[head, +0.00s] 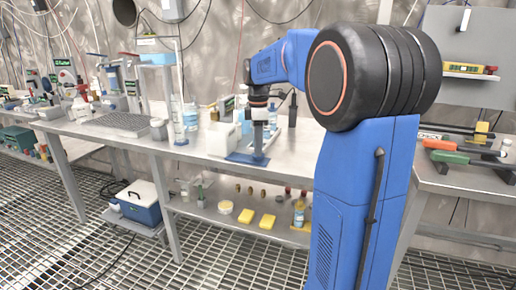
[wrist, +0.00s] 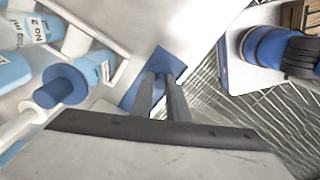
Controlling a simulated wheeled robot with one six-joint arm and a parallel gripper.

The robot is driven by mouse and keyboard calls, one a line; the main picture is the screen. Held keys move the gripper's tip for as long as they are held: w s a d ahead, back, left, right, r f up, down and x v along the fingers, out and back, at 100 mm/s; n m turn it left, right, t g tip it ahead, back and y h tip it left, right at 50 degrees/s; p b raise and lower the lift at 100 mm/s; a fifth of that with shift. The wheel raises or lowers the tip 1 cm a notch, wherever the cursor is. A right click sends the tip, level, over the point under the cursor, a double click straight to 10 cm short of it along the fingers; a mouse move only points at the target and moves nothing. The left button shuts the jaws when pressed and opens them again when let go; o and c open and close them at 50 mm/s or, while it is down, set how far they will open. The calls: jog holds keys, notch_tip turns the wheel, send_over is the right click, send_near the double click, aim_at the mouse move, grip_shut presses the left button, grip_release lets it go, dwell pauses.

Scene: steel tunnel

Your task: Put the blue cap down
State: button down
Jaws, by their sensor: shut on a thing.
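My gripper (head: 258,150) points down over a flat blue mat (head: 240,159) near the front edge of the steel bench. In the wrist view, the gripper's fingertips (wrist: 160,78) are close together above the blue mat (wrist: 168,60). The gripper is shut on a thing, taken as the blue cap. The fingers and the blue mat behind them make the cap hard to pick out. I cannot tell whether the cap touches the mat.
A white box (head: 222,139) stands just left of the gripper. In the wrist view, bottles and a larger blue-topped item (wrist: 62,87) are at left. The bench edge and grating floor (wrist: 215,90) lie to the right. A rack tray (head: 118,123) is farther left.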

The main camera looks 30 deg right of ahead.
jog(key=shift+f, duration=0.25)
jog(key=shift+f, duration=0.15)
jog(key=c, duration=1.7)
grip_release()
notch_tip(320, 180, up, 12)
jog(key=s+a+f+m+t, duration=0.1)
jog(key=s+a+f+m, duration=0.15)
jog(key=s+a, duration=0.35)
jog(key=s+a+f+m+t, duration=0.1)
jog(key=s+a+f+m, duration=0.2)
jog(key=s+f, duration=0.3)
jog(key=s+a+f+m+t, duration=0.1)
jog(key=s+a+f+m, duration=0.2)
jog(key=s+f, duration=0.3)
jog(key=s+a+f+m+t, duration=0.1)
jog(key=s+a+f+m, duration=0.2)
jog(key=s, duration=0.9)
jog(key=shift+s+a+f+m+t, duration=0.15)
jog(key=shift+f+m, duration=0.1)
jog(key=shift+f, duration=0.35)
jog(key=shift+w+a+f+m+t, duration=0.1)
jog(key=shift+f+m, duration=0.15)
jog(key=shift+f, duration=0.4)
jog(key=shift+s+a+f+m+t, duration=0.15)
jog(key=shift+f+m, duration=0.1)
jog(key=shift+f, duration=0.35)
